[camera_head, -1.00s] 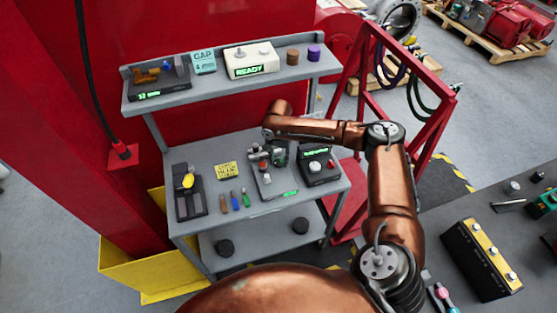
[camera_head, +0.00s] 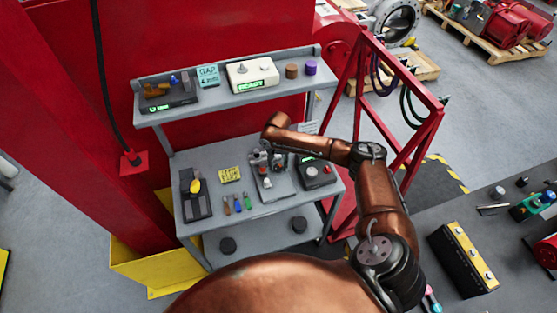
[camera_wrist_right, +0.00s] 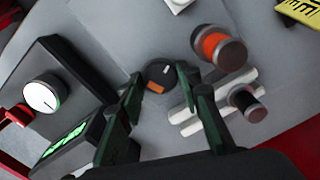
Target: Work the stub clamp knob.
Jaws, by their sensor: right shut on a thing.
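The knob (camera_wrist_right: 158,75), dark and round with an orange patch and a white mark, shows in the wrist view on a grey plate. I take it to be the stub clamp knob. My right gripper (camera_wrist_right: 160,88) has its dark green fingers on either side of it, shut on it. In the head view the right gripper (camera_head: 278,156) is small, over the grey fixture (camera_head: 272,185) on the bench's middle shelf, and the knob cannot be made out there. Beside the knob are an orange-banded cylinder (camera_wrist_right: 218,47) and pale rods (camera_wrist_right: 190,116). My left gripper is not in view.
A black box with a white dial (camera_wrist_right: 45,93) and green display stands close beside the gripper. Left on the shelf are small screwdrivers (camera_head: 237,204), a yellow note (camera_head: 229,174) and a black device (camera_head: 194,207). The upper shelf (camera_head: 215,103) overhangs behind. A red frame (camera_head: 425,130) stands right.

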